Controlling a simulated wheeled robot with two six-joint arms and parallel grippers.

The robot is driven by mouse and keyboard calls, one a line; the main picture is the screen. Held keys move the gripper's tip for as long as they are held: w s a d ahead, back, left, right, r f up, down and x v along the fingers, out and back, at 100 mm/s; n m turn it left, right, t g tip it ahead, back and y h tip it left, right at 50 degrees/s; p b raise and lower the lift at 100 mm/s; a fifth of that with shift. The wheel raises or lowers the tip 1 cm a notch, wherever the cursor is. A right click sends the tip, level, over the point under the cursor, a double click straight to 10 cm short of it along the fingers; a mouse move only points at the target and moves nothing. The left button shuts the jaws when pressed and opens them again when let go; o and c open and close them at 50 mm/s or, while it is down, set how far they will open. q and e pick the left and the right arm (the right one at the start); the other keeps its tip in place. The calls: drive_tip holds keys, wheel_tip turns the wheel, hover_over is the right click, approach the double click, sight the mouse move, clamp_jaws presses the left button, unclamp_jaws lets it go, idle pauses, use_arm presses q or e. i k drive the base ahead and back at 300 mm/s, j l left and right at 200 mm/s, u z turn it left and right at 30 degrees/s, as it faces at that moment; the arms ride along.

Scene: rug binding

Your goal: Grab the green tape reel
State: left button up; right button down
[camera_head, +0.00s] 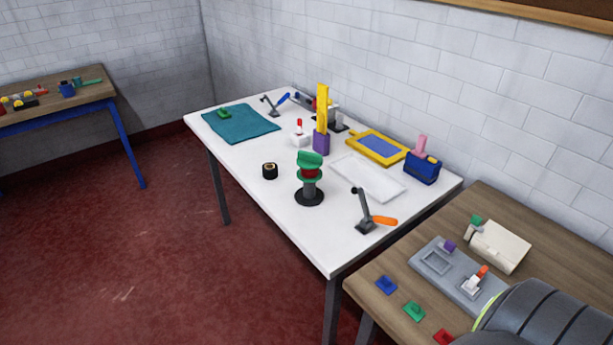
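A green reel (310,157) sits on top of a stand on the white table. A red band shows between its green rims, and it looks slightly tilted. The stand has a grey post and a round black base (309,197). Neither of my grippers is in view. A dark ribbed part at the lower right corner looks like a link of my arm.
On the white table (290,215), a black roll (270,171), an orange-handled lever clamp (369,219), a white tray (366,178) and a purple holder (321,143) stand around the reel. A wooden table (377,268) with several small items adjoins at right.

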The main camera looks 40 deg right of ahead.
sight(308, 195)
drive_tip(key=i+z, duration=0.1)
drive_tip(key=i, duration=1.05)
